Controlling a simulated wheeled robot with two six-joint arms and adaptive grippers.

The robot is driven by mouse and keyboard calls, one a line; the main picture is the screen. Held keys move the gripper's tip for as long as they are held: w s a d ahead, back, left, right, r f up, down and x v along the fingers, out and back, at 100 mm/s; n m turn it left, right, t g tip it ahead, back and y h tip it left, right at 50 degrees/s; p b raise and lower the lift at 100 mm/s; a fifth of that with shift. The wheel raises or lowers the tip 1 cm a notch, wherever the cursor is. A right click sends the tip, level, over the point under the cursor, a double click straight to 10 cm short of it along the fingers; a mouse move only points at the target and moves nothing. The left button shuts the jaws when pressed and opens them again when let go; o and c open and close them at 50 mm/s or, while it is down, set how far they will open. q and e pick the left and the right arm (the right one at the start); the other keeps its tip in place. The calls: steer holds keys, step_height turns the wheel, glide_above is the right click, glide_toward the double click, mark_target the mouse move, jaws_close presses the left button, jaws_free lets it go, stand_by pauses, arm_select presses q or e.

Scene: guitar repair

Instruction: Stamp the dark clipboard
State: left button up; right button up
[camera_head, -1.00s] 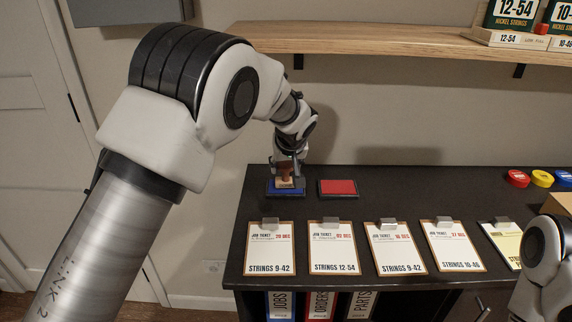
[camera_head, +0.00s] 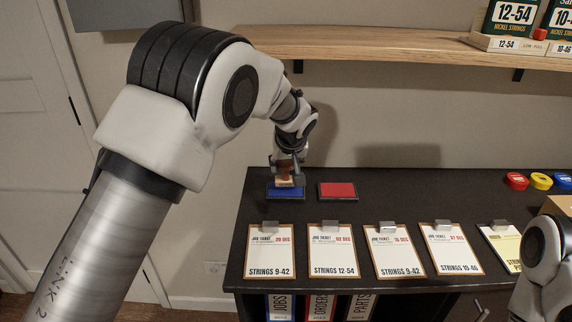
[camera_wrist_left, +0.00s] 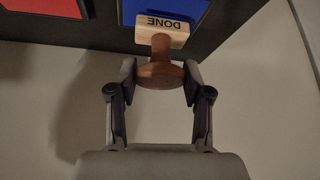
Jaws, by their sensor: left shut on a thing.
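My left gripper (camera_head: 287,166) is shut on a stamp (camera_head: 285,182) over the blue ink pad (camera_head: 286,195). In the left wrist view my left gripper (camera_wrist_left: 160,80) grips the stamp's brown round handle (camera_wrist_left: 160,76). Its pale wooden block (camera_wrist_left: 165,31) reads DONE, beside the blue pad (camera_wrist_left: 182,9). The stamp looks just above the pad; a small gap is hard to judge. The rightmost clipboard (camera_head: 500,241) has a yellowish ticket and a dark-looking edge, and my right arm partly hides it. My right gripper is out of view.
Several brown clipboards with white tickets, such as the leftmost (camera_head: 270,251), line the front of the dark bench (camera_head: 400,193). A red ink pad (camera_head: 337,190) lies right of the blue one. Coloured round tins (camera_head: 517,181) sit at the right. A wooden shelf (camera_head: 400,47) hangs above.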

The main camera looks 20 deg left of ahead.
arm_select(q)
step_height(320, 180, up, 6)
steer(key=p, duration=0.3)
steer(key=shift+f+p, duration=0.15)
steer(key=shift+p, duration=0.2)
steer(key=shift+f, duration=0.15)
